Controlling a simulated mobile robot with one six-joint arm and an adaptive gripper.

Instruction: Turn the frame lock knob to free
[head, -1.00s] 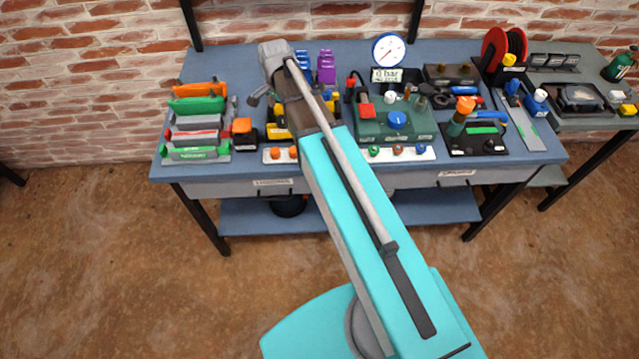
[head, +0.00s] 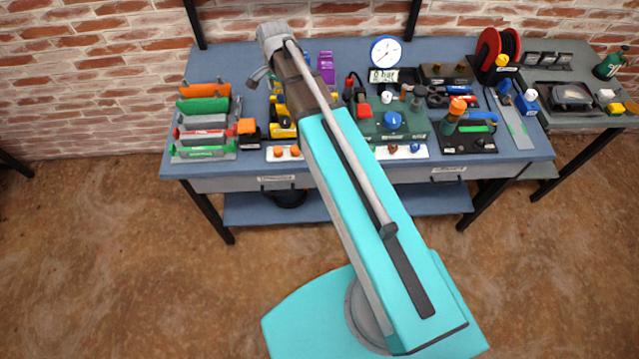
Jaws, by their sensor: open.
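My arm reaches over the blue workbench (head: 225,65), and my gripper (head: 257,78) is at its far end, above the back left of the bench. It looks open with nothing in it, though the arm's end partly hides it. A green box (head: 365,130) with a blue knob (head: 393,121) stands right of my arm. A black plate (head: 455,146) with an orange-topped green handle (head: 453,115) and a small dark knob (head: 482,143) lies further right. No readable label shows which knob is the frame lock. My gripper is apart from both knobs.
Green, orange and grey blocks (head: 204,105) stand at the bench's left. A round gauge (head: 385,52) stands at the back, and a red reel (head: 502,46) at the back right. A brick wall (head: 90,70) is behind.

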